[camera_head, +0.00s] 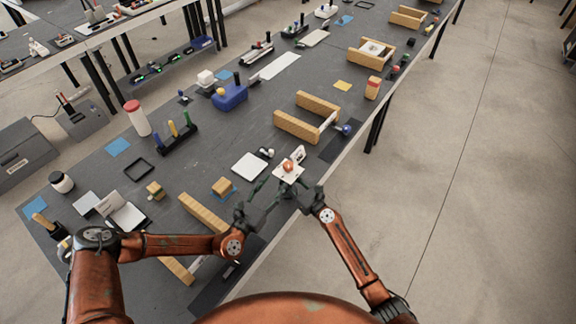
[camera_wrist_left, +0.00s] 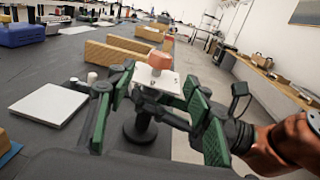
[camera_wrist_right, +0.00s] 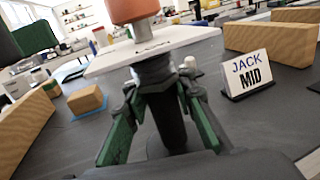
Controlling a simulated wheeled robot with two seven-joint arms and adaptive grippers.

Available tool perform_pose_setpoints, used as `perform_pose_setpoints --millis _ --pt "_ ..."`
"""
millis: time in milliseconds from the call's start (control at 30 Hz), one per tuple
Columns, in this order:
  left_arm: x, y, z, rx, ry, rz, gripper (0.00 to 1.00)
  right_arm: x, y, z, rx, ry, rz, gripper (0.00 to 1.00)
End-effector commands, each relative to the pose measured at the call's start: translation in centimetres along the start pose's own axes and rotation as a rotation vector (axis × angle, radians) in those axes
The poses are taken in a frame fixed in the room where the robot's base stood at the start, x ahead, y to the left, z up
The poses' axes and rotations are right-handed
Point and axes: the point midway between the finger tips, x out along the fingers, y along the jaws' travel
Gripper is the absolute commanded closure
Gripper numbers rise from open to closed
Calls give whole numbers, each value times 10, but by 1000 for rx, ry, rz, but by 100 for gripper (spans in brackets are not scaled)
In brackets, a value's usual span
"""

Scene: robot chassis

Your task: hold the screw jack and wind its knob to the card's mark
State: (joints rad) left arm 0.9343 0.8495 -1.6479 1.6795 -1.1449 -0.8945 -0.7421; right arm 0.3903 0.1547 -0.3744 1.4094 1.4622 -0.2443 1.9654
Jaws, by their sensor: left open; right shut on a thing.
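The screw jack stands near the table's front edge, with a white plate (camera_head: 287,173) on a dark column and an orange knob (camera_head: 289,165) above the plate. In the right wrist view its dark column (camera_wrist_right: 158,95) is between the fingers of my right gripper (camera_wrist_right: 165,115), which is shut on it below the plate. My left gripper (camera_head: 258,205) is open, left of the jack; in the left wrist view its green-padded fingers (camera_wrist_left: 155,105) are spread, with the knob (camera_wrist_left: 160,59) and dark round base (camera_wrist_left: 140,128) beyond. The card (camera_wrist_right: 247,74) reads "JACK MID" and stands behind the jack.
A white flat pad (camera_head: 250,165) lies left of the jack. A wooden-sided stand (camera_head: 298,124) is behind it, and wooden blocks (camera_head: 203,213) lie near my left arm. A small wooden cube (camera_head: 222,187) is on a blue patch.

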Motion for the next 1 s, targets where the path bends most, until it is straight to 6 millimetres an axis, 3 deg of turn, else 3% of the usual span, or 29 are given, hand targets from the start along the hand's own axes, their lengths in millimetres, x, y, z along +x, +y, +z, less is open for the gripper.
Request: perform_pose_setpoints --millis 300,500,700,1000 --pt "64 -1 2 5 -3 -1 53 0 0 2 -1 -3 0 100" --pt "91 0 1 4 -2 1 53 1 0 2 -1 -3 0 100" --pt "102 1 1 2 -1 2 53 1 0 2 -1 -3 0 100" --pt "103 1 1 2 -1 2 56 1 0 2 0 -3 0 100"
